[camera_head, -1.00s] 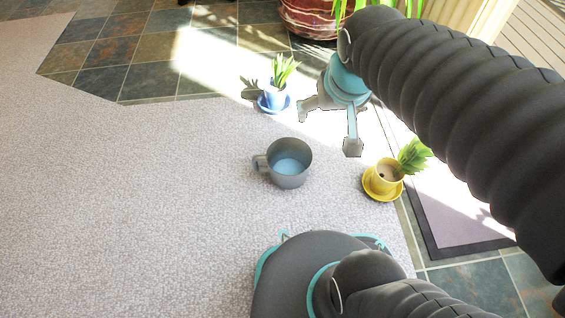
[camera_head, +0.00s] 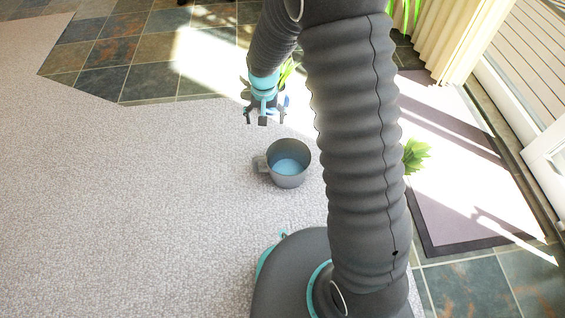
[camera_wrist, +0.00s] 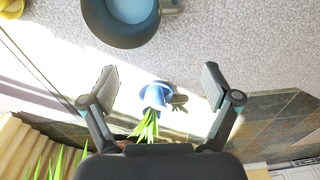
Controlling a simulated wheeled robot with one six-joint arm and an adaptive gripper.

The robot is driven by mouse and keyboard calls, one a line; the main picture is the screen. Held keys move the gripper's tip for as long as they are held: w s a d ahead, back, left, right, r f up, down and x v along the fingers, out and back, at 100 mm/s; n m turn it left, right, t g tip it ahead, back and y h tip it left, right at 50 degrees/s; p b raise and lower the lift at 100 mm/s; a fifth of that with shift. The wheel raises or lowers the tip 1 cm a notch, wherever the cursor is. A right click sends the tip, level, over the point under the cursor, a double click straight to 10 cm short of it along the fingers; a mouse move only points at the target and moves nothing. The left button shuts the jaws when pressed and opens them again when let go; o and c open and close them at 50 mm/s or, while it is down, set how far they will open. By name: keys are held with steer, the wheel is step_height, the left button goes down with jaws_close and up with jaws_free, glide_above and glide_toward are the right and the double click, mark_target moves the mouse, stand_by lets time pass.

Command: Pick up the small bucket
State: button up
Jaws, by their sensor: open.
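The small bucket (camera_head: 289,164) is a dark grey, cup-like vessel with a pale blue inside and a stub handle on its left. It stands upright on the carpet in the head view. In the wrist view the bucket (camera_wrist: 121,22) shows at the top, cut off by the frame edge. My gripper (camera_head: 262,119) is open and empty, above and beyond the bucket, slightly to its left in the head view. In the wrist view the spread fingers of my gripper (camera_wrist: 160,88) frame a potted plant below, apart from the bucket.
The blue potted plant (camera_wrist: 155,97) stands below my gripper, mostly hidden in the head view. A doormat (camera_head: 450,200) lies by the glass door. The carpet (camera_head: 150,200) left of the bucket is clear.

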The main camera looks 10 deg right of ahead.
steer(key=g, duration=0.1)
glide_above(259, 157)
step_height(259, 157, down, 10)
steer(key=f, duration=0.1)
step_height(259, 157, down, 7)
steer(key=shift+w+d+f+b, duration=0.1)
steer(key=shift+b, duration=0.2)
steer(key=shift+f+b, duration=0.55)
steer(key=shift+f, duration=2.65)
steer(key=shift+r, duration=0.1)
jaws_close()
